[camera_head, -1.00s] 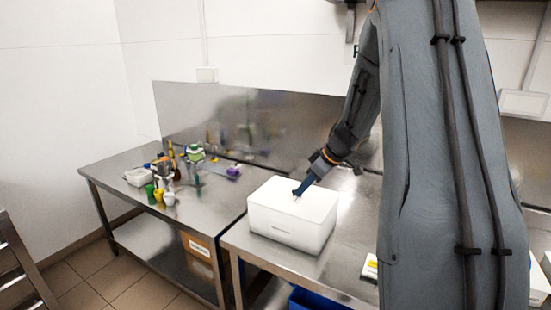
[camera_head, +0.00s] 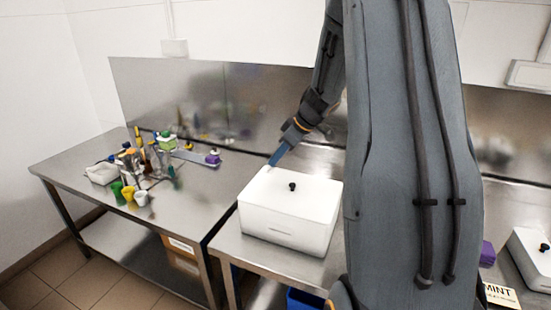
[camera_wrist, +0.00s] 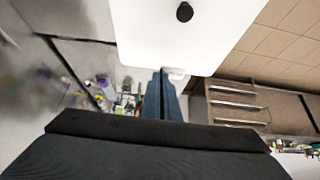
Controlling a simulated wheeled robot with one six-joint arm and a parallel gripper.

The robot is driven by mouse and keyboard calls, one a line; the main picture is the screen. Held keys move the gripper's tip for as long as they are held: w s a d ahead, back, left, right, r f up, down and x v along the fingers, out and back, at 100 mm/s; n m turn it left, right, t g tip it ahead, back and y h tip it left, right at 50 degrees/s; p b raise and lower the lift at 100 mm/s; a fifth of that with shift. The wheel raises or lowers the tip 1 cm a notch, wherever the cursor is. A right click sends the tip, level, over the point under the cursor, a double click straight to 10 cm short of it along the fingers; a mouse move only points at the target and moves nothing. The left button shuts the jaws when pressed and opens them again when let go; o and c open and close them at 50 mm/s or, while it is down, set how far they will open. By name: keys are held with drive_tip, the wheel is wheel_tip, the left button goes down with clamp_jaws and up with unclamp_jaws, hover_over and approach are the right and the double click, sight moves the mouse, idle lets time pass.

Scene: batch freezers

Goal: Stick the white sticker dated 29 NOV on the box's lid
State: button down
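The white box (camera_head: 287,221) stands on the steel table with its lid (camera_head: 300,187) on. A black knob (camera_head: 292,186) sits mid-lid; the lid (camera_wrist: 185,40) and knob (camera_wrist: 184,12) also show in the wrist view. My gripper (camera_head: 272,163) is over the lid's back left edge, its blue fingers close together. In the wrist view, a small white piece, seemingly the sticker (camera_wrist: 177,73), shows at the tips of my gripper (camera_wrist: 162,71), near the lid's edge. Its print is not legible. I cannot tell whether it touches the lid.
Bottles and colored cups (camera_head: 133,193) crowd the left steel table (camera_head: 85,166). A second lidded white box (camera_head: 528,262) and a card reading MINT (camera_head: 500,295) are at right. A blue bin (camera_head: 305,300) is below the table. My arm hides the middle right.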

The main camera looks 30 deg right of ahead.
drive_tip(key=shift+f+b, duration=1.6)
drive_tip(key=shift+b, duration=0.6)
drive_tip(key=shift+f, duration=1.1)
drive_tip(key=shift+f, duration=0.35)
drive_tip(key=c, duration=2)
unclamp_jaws()
drive_tip(key=shift+o, duration=0.7)
drive_tip(key=o, duration=0.5)
drive_tip(key=shift+c, duration=0.2)
drive_tip(key=shift+r+p, duration=0.1)
drive_tip(key=shift+p, duration=0.3)
